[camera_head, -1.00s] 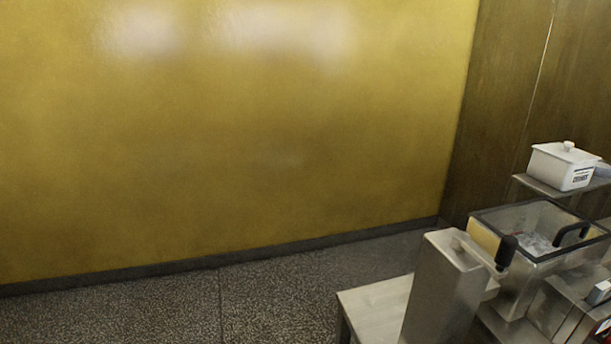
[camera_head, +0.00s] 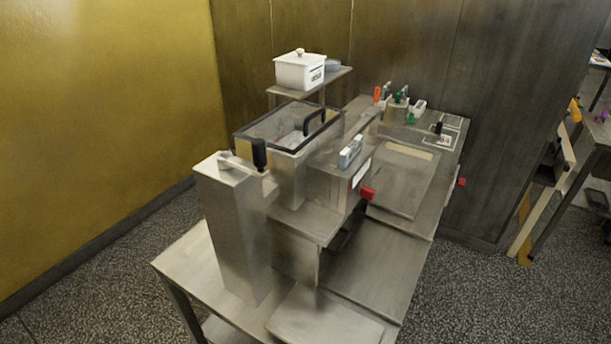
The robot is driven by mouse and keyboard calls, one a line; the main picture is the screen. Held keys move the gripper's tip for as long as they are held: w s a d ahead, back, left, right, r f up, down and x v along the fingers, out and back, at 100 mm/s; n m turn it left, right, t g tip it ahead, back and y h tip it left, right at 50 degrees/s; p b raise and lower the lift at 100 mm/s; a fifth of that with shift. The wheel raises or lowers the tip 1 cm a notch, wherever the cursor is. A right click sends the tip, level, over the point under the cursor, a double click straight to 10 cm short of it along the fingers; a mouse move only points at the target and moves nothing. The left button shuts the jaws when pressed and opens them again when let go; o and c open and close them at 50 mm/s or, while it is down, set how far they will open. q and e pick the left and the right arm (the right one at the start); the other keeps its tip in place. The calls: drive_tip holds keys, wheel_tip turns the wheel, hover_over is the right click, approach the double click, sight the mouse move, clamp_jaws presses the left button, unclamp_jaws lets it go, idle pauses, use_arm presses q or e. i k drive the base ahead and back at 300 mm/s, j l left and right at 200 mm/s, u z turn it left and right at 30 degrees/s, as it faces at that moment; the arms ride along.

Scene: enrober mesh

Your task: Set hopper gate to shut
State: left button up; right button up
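A steel hopper-like bin (camera_head: 290,158) with a black rim and a black handle stands in the middle of the machine, with something pale inside it. A tall steel post (camera_head: 232,235) stands in front of it, topped by a crank arm with a black upright grip (camera_head: 260,153). To the right of the bin is a steel housing with a red knob (camera_head: 368,193) low on its side. I cannot tell which part is the hopper gate, or whether it is open or shut. Neither of my grippers is in view.
A white lidded box (camera_head: 300,71) sits on a raised shelf behind the bin. Small tools and green items (camera_head: 398,104) stand at the back right. The steel table (camera_head: 192,255) has bare top at its front left. Speckled floor is free around it.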

sight(365, 192)
drive_tip(key=k+l+u, duration=0.25)
drive_tip(key=l, duration=0.3)
drive_tip(key=k+l+u, duration=0.2)
drive_tip(key=k+l, duration=0.25)
drive_tip(key=k, duration=0.05)
